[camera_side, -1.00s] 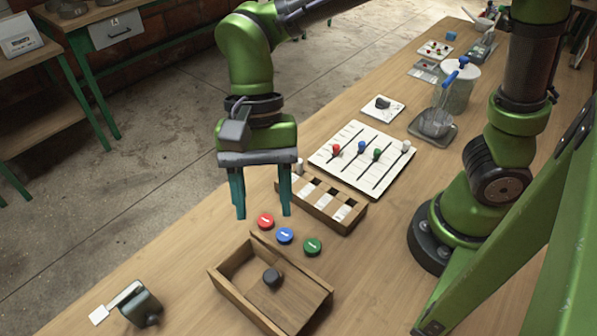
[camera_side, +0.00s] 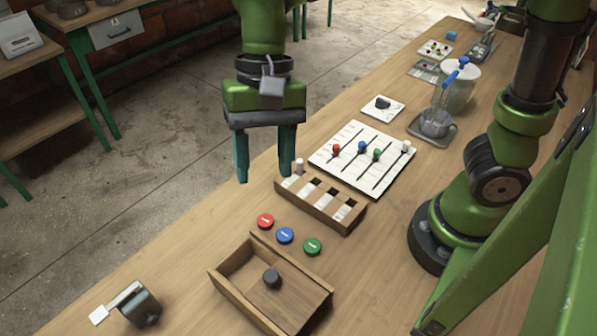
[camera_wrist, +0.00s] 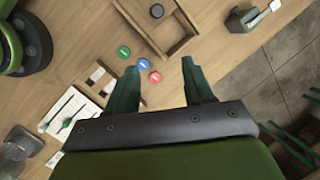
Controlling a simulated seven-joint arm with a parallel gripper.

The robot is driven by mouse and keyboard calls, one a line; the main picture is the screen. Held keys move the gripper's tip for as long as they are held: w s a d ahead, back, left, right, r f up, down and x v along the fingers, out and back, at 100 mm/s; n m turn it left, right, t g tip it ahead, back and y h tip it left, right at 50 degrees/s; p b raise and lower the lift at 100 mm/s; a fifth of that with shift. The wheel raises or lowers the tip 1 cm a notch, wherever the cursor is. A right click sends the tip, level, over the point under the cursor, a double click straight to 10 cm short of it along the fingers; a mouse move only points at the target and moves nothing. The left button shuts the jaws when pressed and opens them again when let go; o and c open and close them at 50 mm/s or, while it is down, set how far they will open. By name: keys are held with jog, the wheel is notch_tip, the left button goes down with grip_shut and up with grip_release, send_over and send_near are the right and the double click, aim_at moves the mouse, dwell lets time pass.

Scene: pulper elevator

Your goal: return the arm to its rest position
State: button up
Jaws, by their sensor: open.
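My gripper (camera_side: 265,172) hangs in the air with its two dark green fingers apart and nothing between them. In the side view it appears to the left of the slotted wooden block and above the three round buttons. In the wrist view the open fingers (camera_wrist: 160,88) point toward the table, with the red button (camera_wrist: 155,77), blue button (camera_wrist: 143,64) and green button (camera_wrist: 124,52) showing between and beside them. My gripper touches nothing that I can see.
The slotted wooden block (camera_side: 318,208), a white slider board (camera_side: 340,171) and a wooden tray (camera_side: 225,290) holding a dark knob (camera_side: 271,277) are on the table. A grey-green device (camera_side: 140,305) sits at the front left. Open floor lies left of the table.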

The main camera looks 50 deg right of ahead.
jog(key=s+d+r+n+t+h, duration=0.1)
jog(key=d+t, duration=0.8)
jog(key=d, duration=1.1)
jog(key=shift+s+r+n, duration=0.5)
jog(key=shift+s+r, duration=0.15)
jog(key=shift+r, duration=0.05)
